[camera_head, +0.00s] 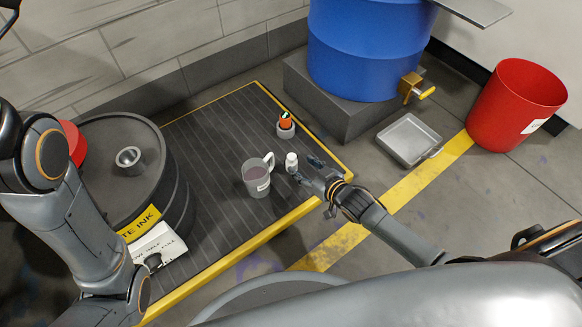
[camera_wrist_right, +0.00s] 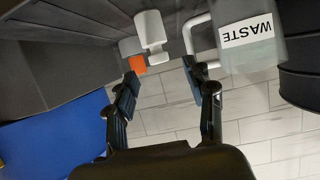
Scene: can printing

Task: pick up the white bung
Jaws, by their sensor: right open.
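The white bung (camera_head: 291,161) stands on the dark ribbed mat, just right of the jug, in the head view. It also shows in the right wrist view as a white piece with a thick end and a narrower part (camera_wrist_right: 151,28). My right gripper (camera_head: 309,171) is just right of the bung in the head view. In the right wrist view its two fingers (camera_wrist_right: 160,76) are spread with nothing held between them, and the bung lies ahead of the tips, apart from them. My left arm crosses the left side of the head view; its gripper does not show.
A clear jug (camera_head: 257,182) labelled WASTE in the wrist view (camera_wrist_right: 247,34) stands close left of the bung. An orange-topped object (camera_head: 286,124) stands behind. A dark ink drum (camera_head: 110,190) is left. A blue barrel (camera_head: 360,50), grey tray (camera_head: 408,139) and red bin (camera_head: 515,105) are right.

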